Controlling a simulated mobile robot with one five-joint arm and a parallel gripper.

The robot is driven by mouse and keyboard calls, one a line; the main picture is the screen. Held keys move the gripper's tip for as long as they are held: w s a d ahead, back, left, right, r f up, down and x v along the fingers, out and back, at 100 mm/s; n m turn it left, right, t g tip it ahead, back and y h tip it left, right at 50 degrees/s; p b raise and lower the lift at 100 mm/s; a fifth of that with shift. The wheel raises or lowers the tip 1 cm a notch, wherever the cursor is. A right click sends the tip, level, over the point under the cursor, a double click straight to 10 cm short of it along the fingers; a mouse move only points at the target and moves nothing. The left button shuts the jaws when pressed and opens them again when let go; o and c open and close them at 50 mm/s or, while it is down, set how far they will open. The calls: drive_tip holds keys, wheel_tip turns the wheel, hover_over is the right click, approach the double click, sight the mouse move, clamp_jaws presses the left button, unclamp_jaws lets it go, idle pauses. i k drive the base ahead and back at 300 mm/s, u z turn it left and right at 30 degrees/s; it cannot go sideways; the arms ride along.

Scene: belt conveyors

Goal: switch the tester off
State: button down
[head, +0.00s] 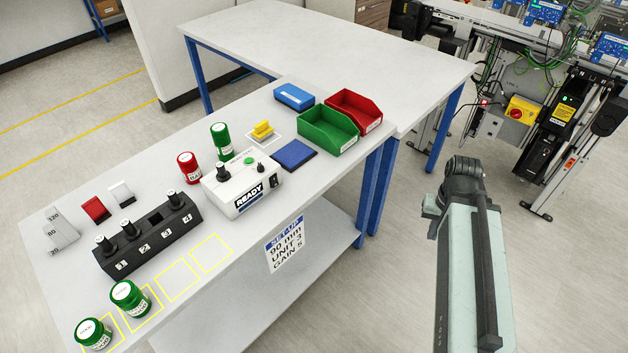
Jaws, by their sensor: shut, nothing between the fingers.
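The tester (217,193) is a white box on the workbench, left of the picture's middle. Its front carries a dark display reading "READY" (249,199) and, at the right end, a small black rocker switch (275,182). Its top has two black knobs and a green round button or lamp (250,161). The switch is too small to tell which way it is pressed. My arm stands at the right, well apart from the tester. My gripper does not show.
A black numbered rack (150,238) and red and green jars stand near the tester. A blue pad (295,154), green bin (326,130) and red bin (355,110) lie behind it to the right. A set-up sign (284,245) hangs at the bench edge. Floor before the bench is clear.

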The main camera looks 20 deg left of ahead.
sight(273, 183)
drive_tip(key=u, duration=0.1)
drive_tip(key=k, duration=1.4)
drive_tip(key=u, duration=1.6)
drive_tip(key=i, duration=0.55)
drive_tip(key=z, duration=0.05)
